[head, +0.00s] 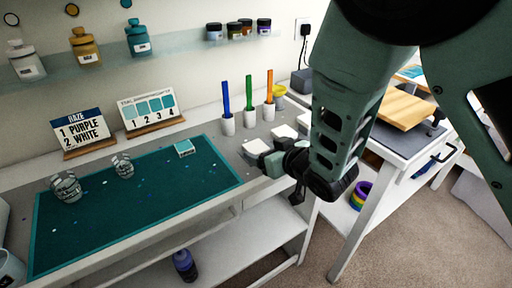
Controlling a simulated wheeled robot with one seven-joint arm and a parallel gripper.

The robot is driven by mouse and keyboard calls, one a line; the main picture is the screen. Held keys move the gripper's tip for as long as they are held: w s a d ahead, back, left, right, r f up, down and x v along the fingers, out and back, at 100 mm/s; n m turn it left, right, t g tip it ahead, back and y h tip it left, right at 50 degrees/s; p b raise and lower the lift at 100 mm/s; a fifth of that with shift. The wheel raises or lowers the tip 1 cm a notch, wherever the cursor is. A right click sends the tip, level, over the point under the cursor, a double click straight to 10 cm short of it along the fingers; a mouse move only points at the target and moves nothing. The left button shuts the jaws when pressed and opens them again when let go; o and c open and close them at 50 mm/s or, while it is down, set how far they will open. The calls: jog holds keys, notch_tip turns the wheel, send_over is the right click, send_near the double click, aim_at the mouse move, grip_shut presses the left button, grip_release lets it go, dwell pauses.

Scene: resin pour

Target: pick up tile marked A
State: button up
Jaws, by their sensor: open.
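No letter A can be read on any tile from here. A small teal and white tile-like piece (185,148) lies on the dark teal mat (140,207), near its back right; its mark is too small to read. Two pale flat pieces, one at the left (256,147) and one at the right (284,131), lie on the grey bench top beyond my gripper. My gripper (262,161) is open at the bench's right end, close to these pieces and right of the mat. The arm hides part of the bench there.
Two clear cups (66,187) (123,166) stand on the mat. Cups with blue, green and orange sticks (247,117) stand behind. Two sign cards (82,132) (147,110) stand at the back. A side table with a wooden board (403,108) is at right.

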aim_at(255, 145)
jog(key=shift+p+x, duration=0.3)
jog(key=shift+x, duration=1.55)
jog(key=c, duration=1.1)
